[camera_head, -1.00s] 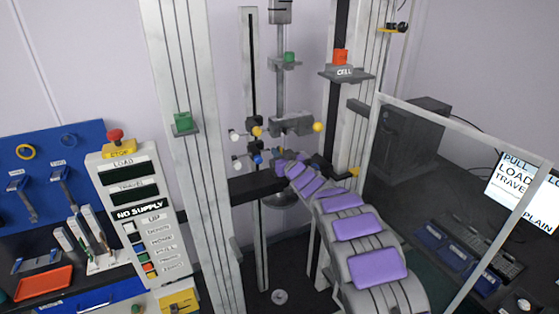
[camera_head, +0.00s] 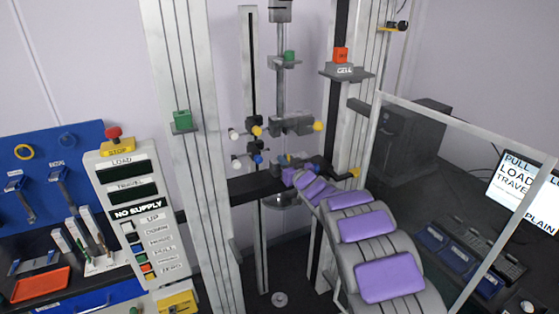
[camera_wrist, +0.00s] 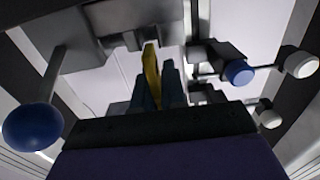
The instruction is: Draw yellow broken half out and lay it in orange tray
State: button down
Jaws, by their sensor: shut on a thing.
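In the wrist view the yellow broken half (camera_wrist: 151,70) stands upright between the fingertips of my gripper (camera_wrist: 158,85), which is shut on it. Its upper end shows just below the dark jaws of a grip of the testing machine; I cannot tell whether it touches them. In the head view my gripper (camera_head: 290,162) is at the machine's lower grip area, between the two columns, and the yellow half is too small to make out there. The orange tray (camera_head: 40,285) lies empty on the bench at the lower left.
Grip knobs, white (camera_wrist: 302,65) and blue (camera_wrist: 32,126), stand close around my gripper. The machine's left column (camera_head: 190,150) and the control panel (camera_head: 130,205) stand between my gripper and the tray. A clear framed guard (camera_head: 460,140) is at the right.

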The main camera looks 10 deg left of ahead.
jog(key=shift+v, duration=2.85)
jog(key=shift+f, duration=0.15)
